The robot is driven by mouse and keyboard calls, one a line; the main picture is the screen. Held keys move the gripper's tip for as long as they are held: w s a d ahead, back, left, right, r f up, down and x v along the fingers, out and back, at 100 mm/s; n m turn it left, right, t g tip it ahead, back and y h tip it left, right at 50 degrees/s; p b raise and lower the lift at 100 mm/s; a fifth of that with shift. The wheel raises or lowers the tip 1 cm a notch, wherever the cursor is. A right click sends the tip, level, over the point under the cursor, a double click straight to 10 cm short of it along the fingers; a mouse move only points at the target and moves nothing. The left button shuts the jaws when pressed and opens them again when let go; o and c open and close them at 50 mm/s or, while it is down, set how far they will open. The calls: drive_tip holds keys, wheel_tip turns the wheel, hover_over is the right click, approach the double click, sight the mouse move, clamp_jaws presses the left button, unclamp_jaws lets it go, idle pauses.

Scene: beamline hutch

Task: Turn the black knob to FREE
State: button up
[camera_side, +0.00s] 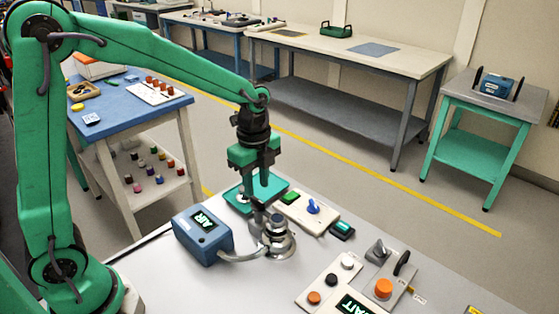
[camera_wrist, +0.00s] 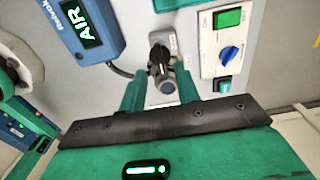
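A dark knob (camera_wrist: 159,58) sits on a round metal stage (camera_side: 277,248), with a small white label beside it whose words I cannot read. In the wrist view it lies just beyond and between my fingertips. My gripper (camera_wrist: 158,82) points down with its two green fingers apart, one on each side of the knob's line, holding nothing visible. In the side view my gripper (camera_side: 257,192) is above and slightly left of the stage, and the fingers partly hide what is behind them. Contact with the knob cannot be told.
A blue box reading AIR (camera_side: 203,234) stands left of the stage, joined by a hose. A teal tray (camera_side: 272,187) lies behind. A white panel with a blue knob (camera_side: 313,207) is to the right. Plates with buttons and a black lever (camera_side: 402,263) stand nearer front right.

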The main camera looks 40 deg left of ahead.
sight(257, 200)
drive_tip(key=shift+f, duration=2.05)
clamp_jaws()
